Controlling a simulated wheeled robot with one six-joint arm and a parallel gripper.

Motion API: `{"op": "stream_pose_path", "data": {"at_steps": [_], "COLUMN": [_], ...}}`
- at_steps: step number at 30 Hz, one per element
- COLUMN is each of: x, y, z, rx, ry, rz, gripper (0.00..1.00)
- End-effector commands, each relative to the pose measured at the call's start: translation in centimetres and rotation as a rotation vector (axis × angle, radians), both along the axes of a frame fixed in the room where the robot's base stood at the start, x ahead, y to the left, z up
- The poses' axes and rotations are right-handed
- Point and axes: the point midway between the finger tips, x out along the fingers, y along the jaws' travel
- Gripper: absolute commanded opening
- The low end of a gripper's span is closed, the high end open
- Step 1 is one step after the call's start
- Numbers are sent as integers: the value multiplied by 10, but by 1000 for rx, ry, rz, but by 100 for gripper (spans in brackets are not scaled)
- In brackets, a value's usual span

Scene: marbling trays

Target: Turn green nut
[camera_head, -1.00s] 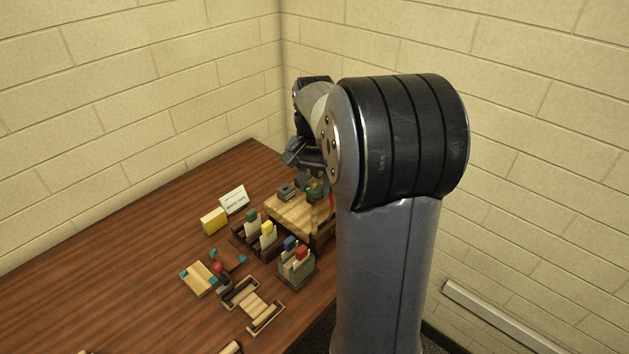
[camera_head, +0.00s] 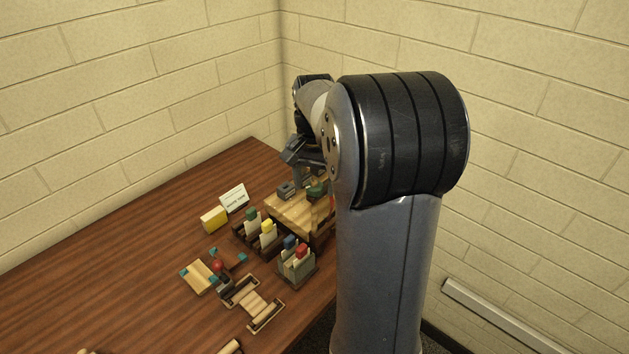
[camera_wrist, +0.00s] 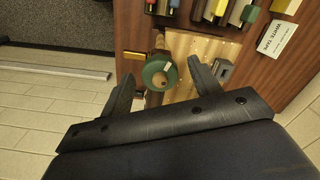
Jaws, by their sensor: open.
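The green nut (camera_wrist: 160,74) is a round green disc with a tan centre, on a post over the wooden board (camera_wrist: 200,46) in the wrist view. It also shows in the head view (camera_head: 317,190), partly hidden by my arm. My gripper (camera_wrist: 158,82) is open, with one dark finger on each side of the nut and a gap to each. In the head view my gripper (camera_head: 297,158) is above the back of the wooden board (camera_head: 290,214). Whether the fingers are level with the nut is hard to tell.
Grey metal blocks (camera_head: 285,188) sit beside the nut. Colour-topped holders (camera_head: 297,262), a white label card (camera_head: 234,197) and a yellow block (camera_head: 214,220) stand nearby. A small wooden frame (camera_head: 253,304) lies in front. The left of the brown table (camera_head: 110,260) is clear.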

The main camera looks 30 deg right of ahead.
Motion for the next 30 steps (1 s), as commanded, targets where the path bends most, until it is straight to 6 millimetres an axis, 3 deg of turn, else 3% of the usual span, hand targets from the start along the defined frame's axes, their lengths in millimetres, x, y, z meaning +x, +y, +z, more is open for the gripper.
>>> {"op": "stream_pose_path", "data": {"at_steps": [5, 12, 18, 30], "x": [1, 1, 1, 0], "y": [0, 0, 0, 0], "z": [17, 67, 97, 108], "rx": [-1, -1, -1, -1], "ry": [-4, -6, -4, -1], "rz": [0, 0, 0, 0], "gripper": [59, 59, 59, 59]}}
